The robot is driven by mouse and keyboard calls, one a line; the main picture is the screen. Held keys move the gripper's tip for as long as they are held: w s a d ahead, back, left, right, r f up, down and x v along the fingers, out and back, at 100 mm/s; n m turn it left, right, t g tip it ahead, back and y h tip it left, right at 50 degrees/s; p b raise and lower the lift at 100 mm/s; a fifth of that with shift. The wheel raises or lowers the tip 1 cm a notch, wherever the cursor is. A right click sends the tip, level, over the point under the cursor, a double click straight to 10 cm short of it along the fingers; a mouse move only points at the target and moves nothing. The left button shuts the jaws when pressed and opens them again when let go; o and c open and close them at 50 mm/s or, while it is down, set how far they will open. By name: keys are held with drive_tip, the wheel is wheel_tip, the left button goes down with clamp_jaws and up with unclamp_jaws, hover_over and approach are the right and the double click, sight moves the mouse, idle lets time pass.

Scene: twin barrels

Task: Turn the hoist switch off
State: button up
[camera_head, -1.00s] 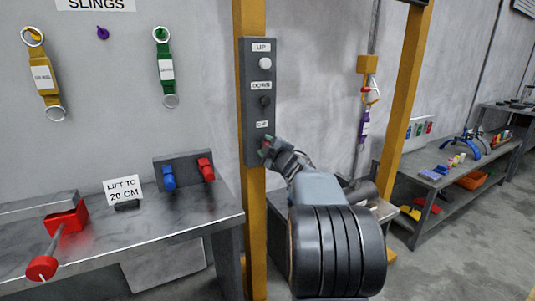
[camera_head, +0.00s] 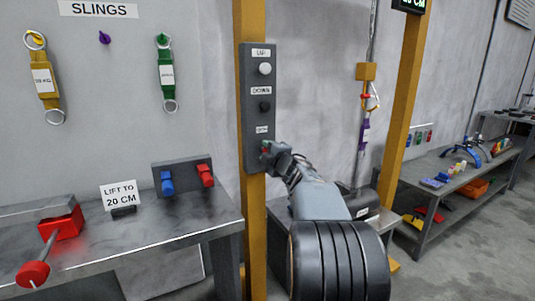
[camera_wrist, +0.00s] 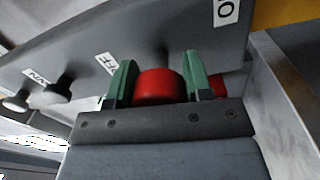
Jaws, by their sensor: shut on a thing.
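The grey hoist control box (camera_head: 259,110) is fixed to a yellow post. It carries a white UP button (camera_head: 265,69), a black DOWN button (camera_head: 265,106) and a lower label. My gripper (camera_head: 268,150) is at the bottom of the box, hiding most of the switch there. In the wrist view, its green fingertips (camera_wrist: 160,78) are shut on a red switch knob (camera_wrist: 159,87), one finger on each side. One label ending in "FF" (camera_wrist: 105,66) and another starting with "O" (camera_wrist: 227,10) lie on either side of the knob. Another red part (camera_wrist: 219,86) shows behind the right finger.
A workbench (camera_head: 140,235) at left holds a "LIFT TO 20 CM" sign (camera_head: 120,196), blue and red handles (camera_head: 206,175) and a red lever (camera_head: 33,274). Slings hang on the wall. The yellow post (camera_head: 250,25) stands close behind the box. Shelves stand at right.

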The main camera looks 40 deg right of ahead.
drive_tip(key=o, duration=0.9)
drive_tip(key=s, duration=0.4)
drive_tip(key=s+a, duration=0.1)
drive_tip(key=s, duration=0.4)
drive_tip(key=s+p, duration=0.1)
drive_tip(key=s, duration=0.3)
drive_tip(key=shift+s+a+f, duration=0.2)
drive_tip(key=shift+s+a, duration=0.15)
drive_tip(key=shift+a, duration=0.05)
